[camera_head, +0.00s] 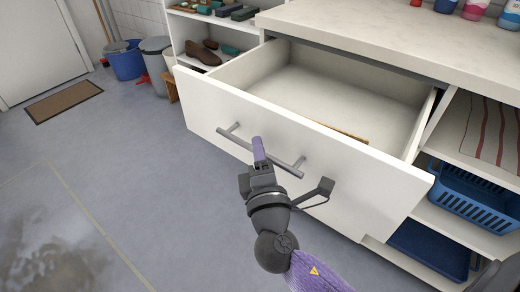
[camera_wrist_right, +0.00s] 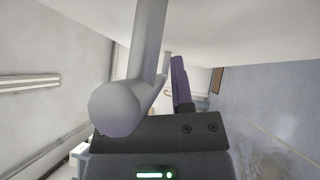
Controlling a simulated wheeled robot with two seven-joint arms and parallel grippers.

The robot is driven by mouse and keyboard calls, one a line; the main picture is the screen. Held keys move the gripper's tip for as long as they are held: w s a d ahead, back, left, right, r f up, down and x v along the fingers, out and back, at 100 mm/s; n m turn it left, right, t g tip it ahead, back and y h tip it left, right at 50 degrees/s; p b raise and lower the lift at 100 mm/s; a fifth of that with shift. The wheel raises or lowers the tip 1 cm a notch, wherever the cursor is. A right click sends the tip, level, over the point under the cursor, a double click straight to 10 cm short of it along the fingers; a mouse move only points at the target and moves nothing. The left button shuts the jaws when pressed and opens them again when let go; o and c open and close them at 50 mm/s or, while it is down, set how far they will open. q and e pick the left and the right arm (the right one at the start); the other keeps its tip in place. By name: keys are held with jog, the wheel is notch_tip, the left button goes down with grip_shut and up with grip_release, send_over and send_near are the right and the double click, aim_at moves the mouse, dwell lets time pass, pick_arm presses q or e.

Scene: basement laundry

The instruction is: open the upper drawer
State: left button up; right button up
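The upper drawer (camera_head: 310,150) of the white cabinet stands pulled far out, its inside showing. Inside, it looks mostly bare, with a thin brown edge of something (camera_head: 343,132) behind the front panel. Its grey bar handle (camera_head: 286,163) runs across the front. My right gripper (camera_head: 259,151) is at the middle of the handle, a purple finger over the bar. In the right wrist view the handle (camera_wrist_right: 118,106) looms large, left of one purple finger (camera_wrist_right: 180,85). The other finger is hidden, so I cannot tell whether the gripper grips the bar. My left gripper is not in view.
The countertop (camera_head: 370,25) holds several bottles (camera_head: 473,9) at the back right. Open shelves at right hold a blue basket (camera_head: 470,198). A shoe shelf (camera_head: 205,48), bins (camera_head: 157,62) and a blue bucket (camera_head: 126,62) stand behind.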

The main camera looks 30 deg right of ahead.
jog(key=shift+o, duration=1.2)
jog(key=shift+s, duration=0.15)
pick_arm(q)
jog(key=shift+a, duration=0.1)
pick_arm(e)
jog(key=v, duration=0.9)
jog(key=shift+s, duration=0.3)
jog(key=shift+a+f, duration=0.1)
